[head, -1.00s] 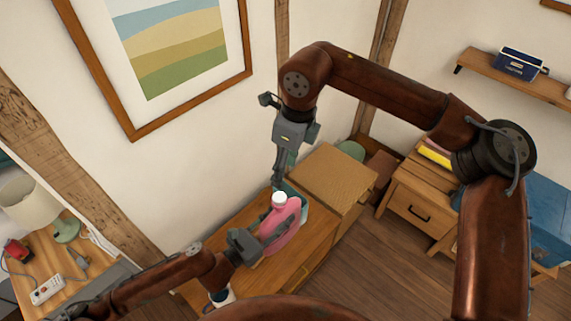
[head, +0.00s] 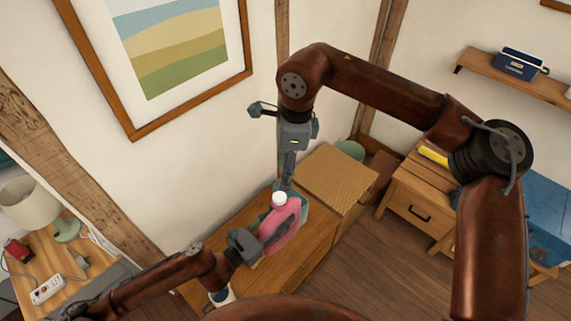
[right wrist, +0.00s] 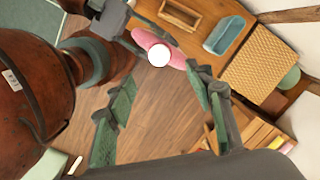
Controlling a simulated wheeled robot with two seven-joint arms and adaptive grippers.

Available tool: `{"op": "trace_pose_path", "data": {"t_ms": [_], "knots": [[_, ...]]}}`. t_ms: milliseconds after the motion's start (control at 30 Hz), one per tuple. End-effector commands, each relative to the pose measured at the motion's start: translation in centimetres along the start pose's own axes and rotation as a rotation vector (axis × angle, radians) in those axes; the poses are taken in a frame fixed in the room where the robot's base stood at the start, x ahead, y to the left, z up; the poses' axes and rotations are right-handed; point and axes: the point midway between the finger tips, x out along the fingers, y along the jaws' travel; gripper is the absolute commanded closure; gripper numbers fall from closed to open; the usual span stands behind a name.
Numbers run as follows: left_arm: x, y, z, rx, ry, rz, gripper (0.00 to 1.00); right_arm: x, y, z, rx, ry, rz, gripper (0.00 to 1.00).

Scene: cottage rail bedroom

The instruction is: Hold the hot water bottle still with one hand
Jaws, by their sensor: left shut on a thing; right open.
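The hot water bottle (head: 282,228) is pink with a white cap and is upright above the wooden cabinet top in the head view. It also shows in the right wrist view (right wrist: 150,41), cap facing the camera. My left gripper (head: 259,246) is shut on its side; the fingertips are partly hidden. My right gripper (head: 287,184) points down just behind the bottle's cap in the head view. In the right wrist view its fingers (right wrist: 156,108) are spread with only floor seen between them, and the bottle lies beyond them, toward the top.
A teal tub (right wrist: 224,35) and a small wooden tray (right wrist: 180,13) stand on the cabinet (head: 307,252). A woven box (head: 330,178) is at its far end. A white mug (head: 222,297) sits near the left forearm. The wall is close behind; open floor lies to the right.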

Motion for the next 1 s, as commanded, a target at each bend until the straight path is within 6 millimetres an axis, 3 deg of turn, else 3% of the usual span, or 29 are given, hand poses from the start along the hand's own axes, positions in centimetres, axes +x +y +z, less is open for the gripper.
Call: {"op": "trace_pose_path", "data": {"t_ms": [500,700,1000], "knots": [[0.1,-0.1,0.2,0.001,-0.005,-0.002,1.00,8.8,0.0,0.0,0.001,0.001,0.001,0.52],[0.1,-0.1,0.2,0.001,-0.005,-0.002,1.00,10.4,0.0,0.0,0.001,0.001,0.001,0.52],[0.1,-0.1,0.2,0.001,-0.005,-0.002,1.00,10.6,0.0,0.0,0.001,0.000,0.000,0.52]]}}
